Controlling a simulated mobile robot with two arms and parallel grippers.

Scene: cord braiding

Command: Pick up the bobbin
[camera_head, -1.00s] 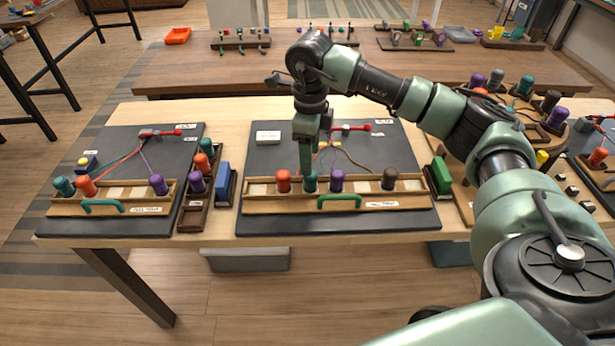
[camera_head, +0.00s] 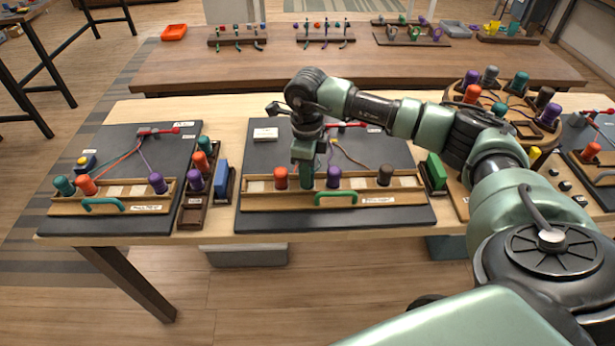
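A wooden rack (camera_head: 420,191) on the middle dark board holds an orange-red bobbin (camera_head: 281,178), a purple bobbin (camera_head: 333,178) and a brown bobbin (camera_head: 385,175), all upright. My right gripper (camera_head: 307,183) points down between the orange-red and purple bobbins, at the place of a teal bobbin. Gripper and teal bobbin look alike in colour and overlap here, so most of that bobbin is hidden or hard to separate. I cannot see whether the fingers are closed on it. My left gripper is not in view.
A green handle (camera_head: 336,195) is on the rack's front. A similar board (camera_head: 120,145) with bobbins stands to the left, beside a small dark rack (camera_head: 193,216). A green block (camera_head: 436,172) stands right of the middle board. A round stand (camera_head: 508,105) with bobbins is at the right.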

